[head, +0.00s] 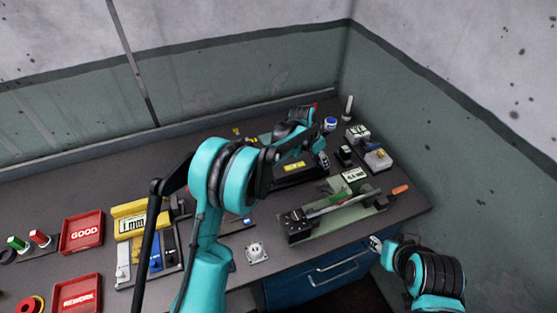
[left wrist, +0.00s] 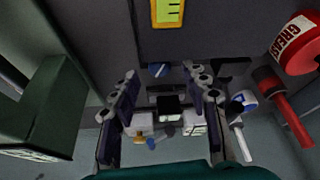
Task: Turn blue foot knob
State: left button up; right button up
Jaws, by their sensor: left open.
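A small blue knob-like part (left wrist: 158,70) shows in the left wrist view, just past the dark box (left wrist: 215,32) with a yellow display. It lies between the lines of my left gripper's fingers, with no contact visible. I cannot be sure it is the foot knob. A smaller blue spot (left wrist: 151,143) is by a white block farther off. My left gripper (left wrist: 165,112) is open, with nothing visibly held. In the head view the left gripper (head: 318,156) is over the back right of the bench. My right gripper (head: 375,243) is at the bench's front edge; its jaws are unclear.
A black block (left wrist: 168,104), a blue-and-white bottle (left wrist: 242,98) and a red grease container (left wrist: 298,45) are around the left gripper. In the head view, a green tray (head: 310,228) holds tools at front right. Red trays (head: 82,232) are at left. Walls bound the bench.

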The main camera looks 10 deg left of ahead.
pick_arm(q)
jog(key=shift+x, duration=1.1)
jog(key=shift+w+f+m, duration=0.15)
jog(key=shift+f+m, duration=0.15)
jog(key=m+g, duration=0.1)
jog(key=m, duration=0.1)
jog(key=shift+m, duration=0.3)
jog(key=p+v, duration=0.2)
jog(key=v, duration=0.5)
jog(key=shift+a+r, duration=0.2)
jog(key=shift+r, duration=0.15)
jog(key=s+a+r+n, duration=0.2)
jog(key=s+a+r, duration=0.1)
jog(key=s, duration=0.3)
jog(key=s+a+r+n+t+y+b, duration=0.1)
jog(key=s+a+r+n, duration=0.1)
jog(key=s, duration=0.4)
jog(key=s+a+r+n+t, duration=0.1)
jog(key=s+a+r+n, duration=0.1)
jog(key=s+a+r, duration=0.2)
jog(key=shift+s+r+b, duration=0.35)
jog(key=shift+s+r, duration=0.75)
jog(key=shift+r, duration=0.25)
pick_arm(e)
jog(key=shift+s+a+r, duration=0.2)
jog(key=shift+s, duration=0.15)
pick_arm(q)
jog(key=shift+a, duration=0.1)
